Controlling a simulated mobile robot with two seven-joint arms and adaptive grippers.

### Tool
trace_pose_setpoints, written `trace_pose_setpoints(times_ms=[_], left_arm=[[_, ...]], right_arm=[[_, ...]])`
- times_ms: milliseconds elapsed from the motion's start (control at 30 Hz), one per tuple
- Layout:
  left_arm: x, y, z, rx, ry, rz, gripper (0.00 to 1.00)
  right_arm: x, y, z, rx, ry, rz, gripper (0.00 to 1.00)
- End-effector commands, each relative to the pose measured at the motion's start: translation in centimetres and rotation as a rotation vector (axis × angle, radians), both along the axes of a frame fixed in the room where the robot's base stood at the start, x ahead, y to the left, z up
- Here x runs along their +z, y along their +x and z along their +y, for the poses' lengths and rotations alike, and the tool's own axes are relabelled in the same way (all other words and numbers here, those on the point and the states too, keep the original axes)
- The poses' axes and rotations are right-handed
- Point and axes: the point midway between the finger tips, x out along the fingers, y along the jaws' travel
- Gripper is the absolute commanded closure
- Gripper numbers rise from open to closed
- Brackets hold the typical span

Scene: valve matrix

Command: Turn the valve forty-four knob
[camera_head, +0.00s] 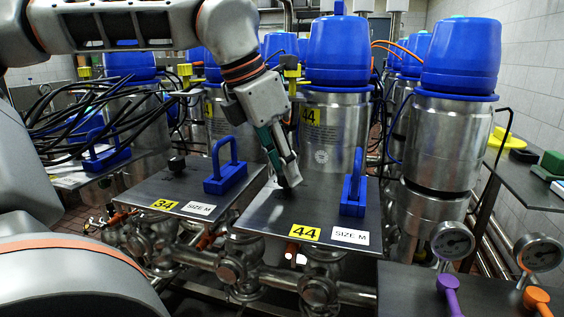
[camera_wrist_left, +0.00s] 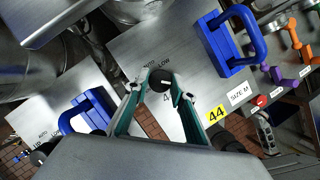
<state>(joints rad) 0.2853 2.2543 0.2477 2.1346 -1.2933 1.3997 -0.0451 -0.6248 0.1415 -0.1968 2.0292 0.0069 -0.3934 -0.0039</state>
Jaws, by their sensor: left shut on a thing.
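The valve forty-four panel (camera_head: 276,214) is a grey metal plate with a yellow 44 label (camera_head: 304,233) and a "SIZE M" label. Its black round knob (camera_wrist_left: 161,79) lies between the two fingertips of my left gripper (camera_wrist_left: 163,88) in the left wrist view. The plate (camera_wrist_left: 150,50) shows printed "AUTO" and "LOW" marks near the knob. In the head view my left gripper (camera_head: 288,176) reaches down onto the plate and is shut on the knob, which the fingers mostly hide there. My right gripper is not in view.
A blue handle (camera_head: 353,191) stands on the right of this plate. The panel labelled 34 (camera_head: 150,193), with its own black knob (camera_head: 177,164) and blue handle (camera_head: 226,172), is on the left. Blue-topped steel valves (camera_head: 349,50) rise behind. Gauges (camera_head: 453,241) stand at the right front.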

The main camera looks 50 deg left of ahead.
Motion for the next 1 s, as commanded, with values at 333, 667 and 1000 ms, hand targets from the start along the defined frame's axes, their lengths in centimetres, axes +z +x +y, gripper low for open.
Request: trace_pose_setpoints(times_ms=[333, 667, 1000], left_arm=[[0.5, 0.1, 0.2, -0.328, -0.002, -0.005, 0.97], [0.5, 0.2, 0.4, -0.604, -0.001, -0.003, 0.97], [0.3, 0.4, 0.4, -0.772, 0.001, -0.003, 0.97]], right_arm=[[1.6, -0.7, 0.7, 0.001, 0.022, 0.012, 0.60], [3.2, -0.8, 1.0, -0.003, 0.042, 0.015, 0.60], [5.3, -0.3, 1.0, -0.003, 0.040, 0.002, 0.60]])
